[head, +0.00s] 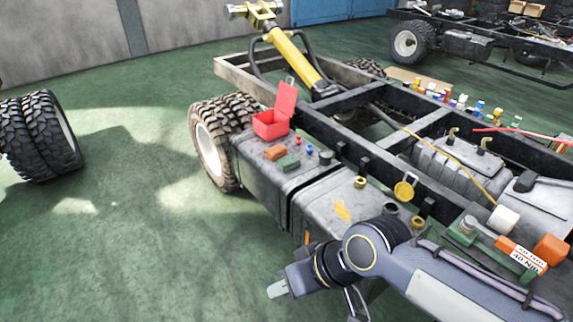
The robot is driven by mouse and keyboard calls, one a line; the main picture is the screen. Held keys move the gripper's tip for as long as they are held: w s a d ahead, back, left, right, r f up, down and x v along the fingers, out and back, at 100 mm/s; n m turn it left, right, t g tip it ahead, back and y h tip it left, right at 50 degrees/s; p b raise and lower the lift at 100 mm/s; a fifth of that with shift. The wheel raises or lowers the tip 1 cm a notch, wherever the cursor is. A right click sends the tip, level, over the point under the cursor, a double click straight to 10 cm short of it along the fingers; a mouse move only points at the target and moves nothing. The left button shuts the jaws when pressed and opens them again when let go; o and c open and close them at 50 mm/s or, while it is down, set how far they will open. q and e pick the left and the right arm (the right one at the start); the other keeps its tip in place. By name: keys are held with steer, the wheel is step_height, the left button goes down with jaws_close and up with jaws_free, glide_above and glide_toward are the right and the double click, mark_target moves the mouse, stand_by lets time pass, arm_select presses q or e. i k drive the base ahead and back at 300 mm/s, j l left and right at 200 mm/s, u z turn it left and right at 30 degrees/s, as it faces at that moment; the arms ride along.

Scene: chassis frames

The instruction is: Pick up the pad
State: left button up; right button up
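Two small blocks lie on the grey tank (265,175) at the frame's side, an orange-brown one (275,152) and a green one (288,164). Either could be the pad; I cannot tell which from this view. My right gripper (279,290) is at the lower middle, beside and in front of the tanks, well below the blocks in the picture and apart from them. Its light grey fingertip shows, but the opening between its fingers is not clear. I see nothing held in it. My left gripper is out of view.
An open red box (271,124) stands behind the blocks, with small red and blue caps (309,149) to their right. A yellow crane arm (293,55) rises behind. Brass fittings (361,182) and an orange-handled tool (522,256) lie to the right.

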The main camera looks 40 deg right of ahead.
mark_target(285, 164)
steer(key=z, duration=1.25)
steer(key=i+j, duration=0.25)
steer(key=i, duration=0.25)
steer(key=i+j, duration=0.25)
steer(key=i, duration=0.2)
steer(key=i+j, duration=0.25)
steer(key=i, duration=0.25)
steer(key=i+j+z, duration=0.1)
steer(key=i+j, duration=0.15)
steer(key=i, duration=0.2)
steer(key=i+j, duration=0.3)
steer(key=i, duration=0.2)
